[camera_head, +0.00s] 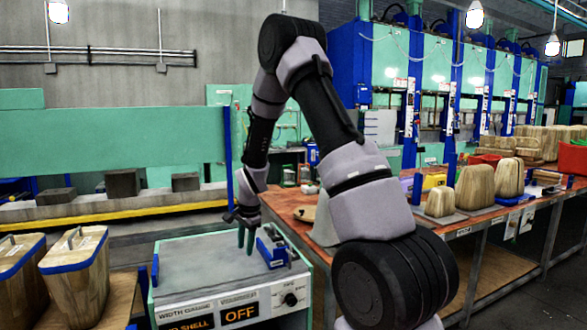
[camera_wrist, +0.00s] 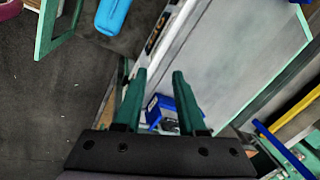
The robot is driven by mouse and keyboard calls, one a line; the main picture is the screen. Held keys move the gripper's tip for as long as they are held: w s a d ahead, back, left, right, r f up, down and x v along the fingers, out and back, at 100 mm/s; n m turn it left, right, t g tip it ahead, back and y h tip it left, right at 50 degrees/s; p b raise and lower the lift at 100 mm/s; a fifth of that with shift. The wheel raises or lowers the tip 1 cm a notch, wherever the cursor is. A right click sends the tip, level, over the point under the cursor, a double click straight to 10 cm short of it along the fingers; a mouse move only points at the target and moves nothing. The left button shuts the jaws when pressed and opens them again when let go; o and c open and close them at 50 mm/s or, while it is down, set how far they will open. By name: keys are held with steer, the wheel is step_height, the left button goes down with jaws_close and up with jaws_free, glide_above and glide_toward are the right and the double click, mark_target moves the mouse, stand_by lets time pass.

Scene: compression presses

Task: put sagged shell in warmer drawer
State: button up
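My gripper (camera_head: 246,240) hangs fingers-down above the grey top of the width gauge box (camera_head: 190,262), left of the blue fixture (camera_head: 277,246) on it. In the wrist view my two green fingers (camera_wrist: 160,77) stand apart with nothing held between them. The blue fixture (camera_wrist: 158,106) shows beyond and between the fingers. The box front has a display reading "OFF" (camera_head: 240,314), a knob, and a partly cut-off display ending in "SHELL". I cannot pick out a sagged shell for certain. A grey tapered piece (camera_head: 324,222) on the wooden bench is partly hidden by my arm. I cannot identify a warmer drawer.
Wooden bins with blue rims (camera_head: 78,240) stand at left. Blue and green presses (camera_head: 386,62) line the back right.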

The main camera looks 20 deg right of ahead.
steer(key=s+d+r+n+t, duration=0.1)
steer(key=s+r, duration=0.1)
steer(key=r, duration=0.6)
steer(key=s+d+r+n, duration=0.1)
steer(key=s+r, duration=0.2)
steer(key=r, duration=0.4)
steer(key=s+d+r+n+t, duration=0.1)
steer(key=s+r+n, duration=0.2)
steer(key=s+r, duration=0.6)
steer(key=s+d+r+n+t+y, duration=0.1)
steer(key=s+r+n+t, duration=0.1)
steer(key=s+r, duration=0.7)
steer(key=shift+s+n+t, duration=0.3)
steer(key=shift+s+n, duration=0.6)
steer(key=shift+s, duration=2.2)
